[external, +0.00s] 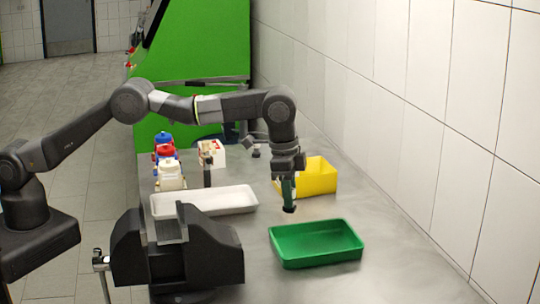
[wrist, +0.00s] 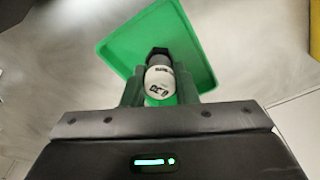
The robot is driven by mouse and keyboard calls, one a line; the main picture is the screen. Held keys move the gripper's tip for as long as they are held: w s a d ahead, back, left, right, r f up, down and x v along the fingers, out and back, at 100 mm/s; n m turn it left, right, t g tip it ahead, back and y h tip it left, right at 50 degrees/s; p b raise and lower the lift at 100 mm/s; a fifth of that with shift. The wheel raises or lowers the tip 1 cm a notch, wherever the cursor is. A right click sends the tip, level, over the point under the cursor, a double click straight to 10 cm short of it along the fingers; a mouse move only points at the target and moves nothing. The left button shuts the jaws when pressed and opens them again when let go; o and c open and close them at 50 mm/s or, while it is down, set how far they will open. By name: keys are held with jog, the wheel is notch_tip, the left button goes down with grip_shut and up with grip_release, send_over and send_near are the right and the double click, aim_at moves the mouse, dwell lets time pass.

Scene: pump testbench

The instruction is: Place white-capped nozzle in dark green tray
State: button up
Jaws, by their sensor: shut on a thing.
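My gripper (external: 288,186) is shut on the white-capped nozzle and holds it in the air over the bench, just behind and left of the green tray (external: 316,258) in the external view. The nozzle's dark lower end (external: 289,208) shows there, pointing down, and looks above the tray's rim height. In the wrist view the nozzle's white cap (wrist: 159,84), with black lettering, sits between the fingers of my gripper (wrist: 158,90). The green tray (wrist: 118,45) lies below and beyond it. The tray's visible floor looks empty; part is hidden behind the nozzle and fingers.
A yellow bin (external: 320,177) stands behind the green tray by the wall. A white tray (external: 235,200) lies to the left. Several bottles with blue, red and white parts (external: 168,165) and a white box (external: 212,153) stand behind it. Bare bench lies right of the green tray.

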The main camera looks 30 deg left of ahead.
notch_tip(320, 180, down, 9)
jog(key=shift+s+f+p, duration=0.1)
jog(key=shift+f+p, duration=0.1)
jog(key=shift+p, duration=0.3)
jog(key=shift+f, duration=0.15)
jog(key=o, duration=1)
jog(key=r, duration=0.4)
jog(key=a+r, duration=0.1)
jog(key=r, duration=0.3)
jog(key=r+b, duration=0.1)
jog(key=r, duration=0.3)
jog(key=shift+s+a+r, duration=0.1)
jog(key=shift+s+a, duration=0.05)
jog(key=shift+a, duration=0.05)
